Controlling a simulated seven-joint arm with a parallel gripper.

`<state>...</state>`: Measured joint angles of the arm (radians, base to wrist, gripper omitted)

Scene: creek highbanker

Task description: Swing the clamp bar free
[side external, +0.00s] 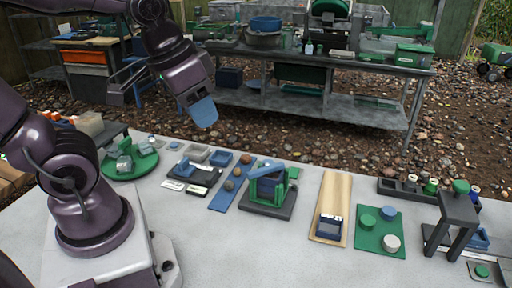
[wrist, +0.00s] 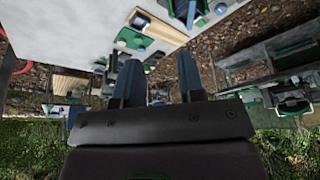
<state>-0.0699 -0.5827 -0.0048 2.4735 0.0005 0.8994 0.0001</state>
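A small clamp fixture stands on a dark base plate (side external: 267,203) in the middle of the table in the side external view. It has a green upright frame (side external: 284,187) and a blue block. A blue bar (side external: 266,168), which looks like the clamp bar, lies across its top, slightly tilted. My gripper (side external: 204,112) is high above the table, up and left of the fixture and well apart from it. In the wrist view my gripper (wrist: 158,72) shows two dark blue fingers spread apart with nothing held between them. I cannot surely pick out the bar there.
A blue strip with round stones (side external: 229,185) lies left of the fixture. A wooden board (side external: 333,193) and a green mat (side external: 379,243) lie to its right, then a dark stand (side external: 457,211). A green turntable (side external: 131,168) is far left. The front table surface is clear.

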